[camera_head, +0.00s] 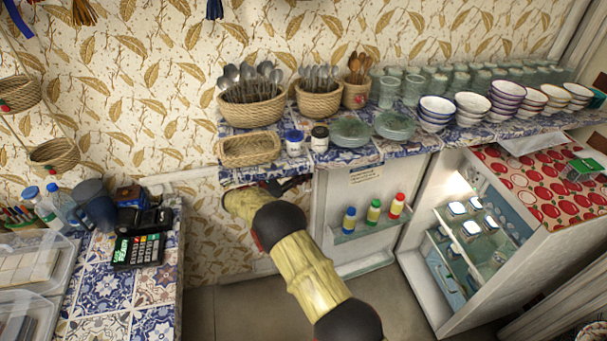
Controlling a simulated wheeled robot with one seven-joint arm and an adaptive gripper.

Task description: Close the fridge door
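The fridge (442,298) stands at the right with its lit inside facing left and front. Its white door (335,205) is open, with its inner face toward me. A door shelf (365,229) holds a blue, a green and a red bottle. My arm reaches up from the bottom centre, and my dark gripper (293,184) is at the door's upper left edge, under the tiled counter. The gripper is small and partly hidden by my wrist. I cannot tell whether it touches the door or whether its fingers are open.
The tiled counter (243,174) above the door carries baskets of cutlery, jars, glasses and bowls. An apple-patterned cloth (547,185) covers the fridge top. A tiled table (110,295) with a card terminal (139,250) stands at the left. Floor (225,310) shows between the table and my arm.

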